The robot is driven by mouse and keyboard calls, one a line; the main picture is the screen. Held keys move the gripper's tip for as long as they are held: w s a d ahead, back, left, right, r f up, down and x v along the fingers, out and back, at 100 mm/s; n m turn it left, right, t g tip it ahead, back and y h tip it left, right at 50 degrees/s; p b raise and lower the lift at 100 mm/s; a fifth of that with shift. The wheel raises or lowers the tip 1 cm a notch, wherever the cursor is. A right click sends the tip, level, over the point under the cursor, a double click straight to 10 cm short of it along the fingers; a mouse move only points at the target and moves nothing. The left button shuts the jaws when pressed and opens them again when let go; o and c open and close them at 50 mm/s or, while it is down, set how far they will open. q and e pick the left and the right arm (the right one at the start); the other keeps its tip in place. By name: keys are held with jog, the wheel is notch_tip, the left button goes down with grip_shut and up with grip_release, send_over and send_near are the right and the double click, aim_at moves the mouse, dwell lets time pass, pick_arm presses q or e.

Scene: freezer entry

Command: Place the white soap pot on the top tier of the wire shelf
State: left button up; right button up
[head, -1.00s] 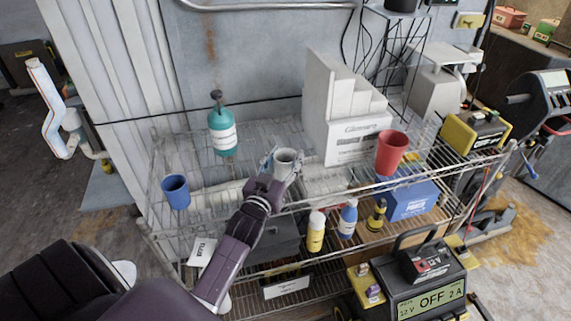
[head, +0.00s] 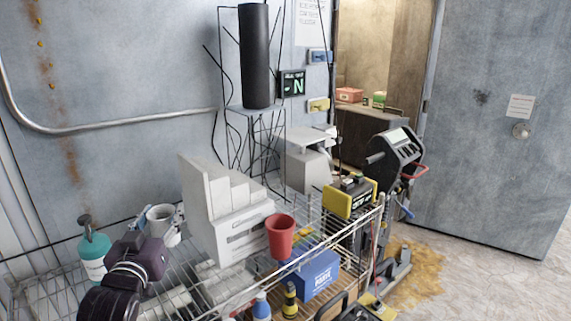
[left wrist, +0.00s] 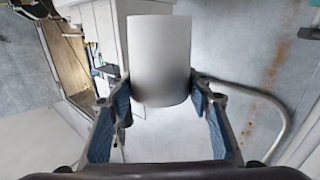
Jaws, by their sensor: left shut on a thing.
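The white soap pot (head: 160,216) is a small, pale, open-topped cylinder. My left gripper (head: 162,226) is shut on it, a blue-padded finger on each side. In the left wrist view the pot (left wrist: 160,58) sits upright-looking between the fingertips (left wrist: 160,94). The wire shelf's top tier (head: 180,284) lies below, and the pot appears over its back part, between the teal pump bottle (head: 93,250) and the white stepped box (head: 222,215). I cannot tell how much gap is under the pot. My right gripper is not in view.
A red cup (head: 281,236) stands at the tier's front, right of the stepped box. A yellow-and-black device (head: 350,195) is at the right end. A blue box (head: 312,276) shows lower down. Bare wire mesh lies in front of the stepped box's left side.

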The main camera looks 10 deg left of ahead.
pick_arm(q)
jog(key=s+d+f+m+h+b, duration=0.1)
jog(key=s+d+f+h, duration=0.1)
jog(key=s+d+f, duration=0.6)
jog(key=s+d+f+m+h+b, duration=0.2)
jog(key=s+d+f, duration=0.4)
jog(key=d, duration=0.5)
jog(key=w+a+r+n+y+p, duration=0.1)
jog(key=w+a+r, duration=0.3)
jog(key=a, duration=0.2)
jog(key=w+a+r+n+y+p, duration=0.1)
jog(key=w+a+r, duration=0.4)
jog(key=a, duration=0.1)
jog(key=w+a+r+n+y+p, duration=0.1)
jog(key=w+a+r+y, duration=0.1)
jog(key=w+a+r, duration=0.3)
jog(key=shift+w+a, duration=0.1)
jog(key=shift+a, duration=1)
